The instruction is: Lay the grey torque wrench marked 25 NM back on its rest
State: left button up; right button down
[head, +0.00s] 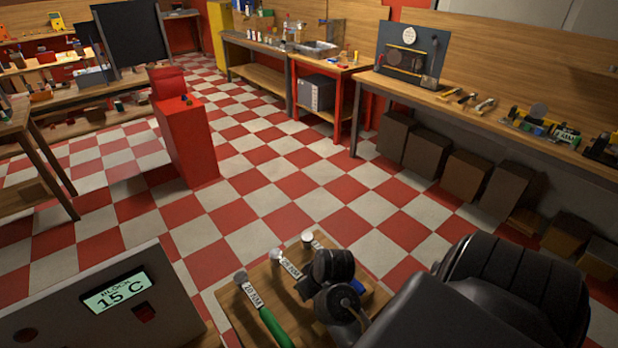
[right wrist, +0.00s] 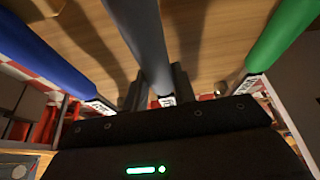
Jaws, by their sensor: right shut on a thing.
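The grey torque wrench has its round head and white label (head: 290,265), which looks like 25 NM, in the middle of a wooden top (head: 233,305). Its grey handle (right wrist: 140,38) runs up the middle of the right wrist view. My right gripper (head: 310,288) is shut around the wrench; its dark fingers (right wrist: 159,92) sit on both sides. A blue-handled wrench (right wrist: 45,55) lies on the other side. Whether the grey wrench touches its rest is hidden. My left gripper is out of view.
A grey panel with a display reading 15 C (head: 118,292) stands left of the wooden top. A red pedestal (head: 188,140) stands farther back on the checkered floor. A long workbench (head: 480,115) with tools runs along the right wall. The floor between is clear.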

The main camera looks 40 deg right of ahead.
jog(key=shift+f+b, duration=0.3)
jog(key=shift+f, duration=0.15)
dwell(0.3)
jog(key=c, duration=1.1)
grip_release()
jog(key=shift+o, duration=0.2)
jog(key=p+v, duration=0.9)
jog(key=v, duration=0.2)
